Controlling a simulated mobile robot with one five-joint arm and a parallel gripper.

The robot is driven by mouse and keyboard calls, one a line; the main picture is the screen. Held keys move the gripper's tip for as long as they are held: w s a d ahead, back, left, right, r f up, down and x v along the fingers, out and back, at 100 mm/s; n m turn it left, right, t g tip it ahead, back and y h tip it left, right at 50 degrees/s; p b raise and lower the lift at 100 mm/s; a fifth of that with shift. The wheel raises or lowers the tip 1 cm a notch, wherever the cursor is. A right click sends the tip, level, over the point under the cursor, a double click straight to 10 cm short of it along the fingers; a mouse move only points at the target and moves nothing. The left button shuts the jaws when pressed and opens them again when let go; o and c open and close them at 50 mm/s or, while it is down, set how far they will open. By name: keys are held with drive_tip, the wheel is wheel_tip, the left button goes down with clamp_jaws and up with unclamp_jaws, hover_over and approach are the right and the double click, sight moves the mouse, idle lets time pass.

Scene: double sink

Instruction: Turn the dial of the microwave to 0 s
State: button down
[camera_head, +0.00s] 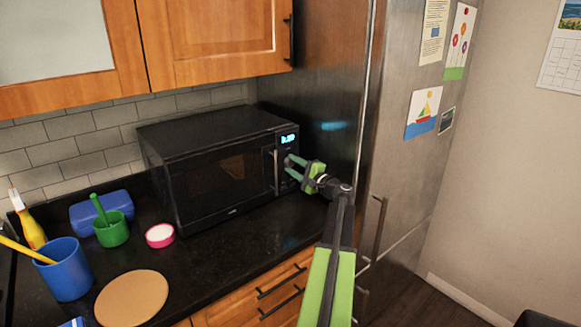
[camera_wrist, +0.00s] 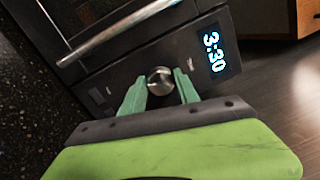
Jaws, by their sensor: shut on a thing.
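The black microwave (camera_head: 160,152) stands on the counter against the fridge, its door closed. Its lit display (camera_head: 288,139) is small in the head view; in the wrist view the display (camera_wrist: 213,52) reads 3:30. The round silver dial (camera_wrist: 160,80) sits on the control panel below the display. My gripper (camera_head: 289,166) is at the right side of the microwave's front. In the wrist view my gripper (camera_wrist: 161,88) has its green fingers on either side of the dial, shut on it. In the head view the gripper hides the dial.
The microwave door handle (camera_wrist: 118,32) is close beside the dial. The steel fridge (camera_head: 395,170) stands at right. On the counter are a pink-rimmed white round item (camera_head: 160,235), a green cup (camera_head: 112,232), a blue cup (camera_head: 66,272) and a round board (camera_head: 132,298).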

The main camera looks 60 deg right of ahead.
drive_tip(key=n, duration=0.5)
drive_tip(key=shift+y+p, duration=0.35)
drive_tip(key=shift+y, duration=0.05)
drive_tip(key=n+p, duration=0.1)
drive_tip(key=n, duration=0.4)
drive_tip(key=shift+n+g, duration=0.3)
drive_tip(key=shift+g, duration=0.1)
drive_tip(key=n+p, duration=0.1)
drive_tip(key=n, duration=0.4)
drive_tip(key=n+g+p, duration=0.1)
drive_tip(key=n, duration=0.3)
drive_tip(key=shift+n, duration=0.3)
drive_tip(key=n, duration=0.4)
drive_tip(key=shift+p, duration=0.35)
drive_tip(key=n+h, duration=0.1)
drive_tip(key=n, duration=0.3)
drive_tip(key=shift+g, duration=0.3)
drive_tip(key=n, duration=0.4)
drive_tip(key=shift+h, duration=0.3)
drive_tip(key=shift+r+n+h, duration=0.1)
drive_tip(key=shift+n+h, duration=0.2)
drive_tip(key=shift+n, duration=1.7)
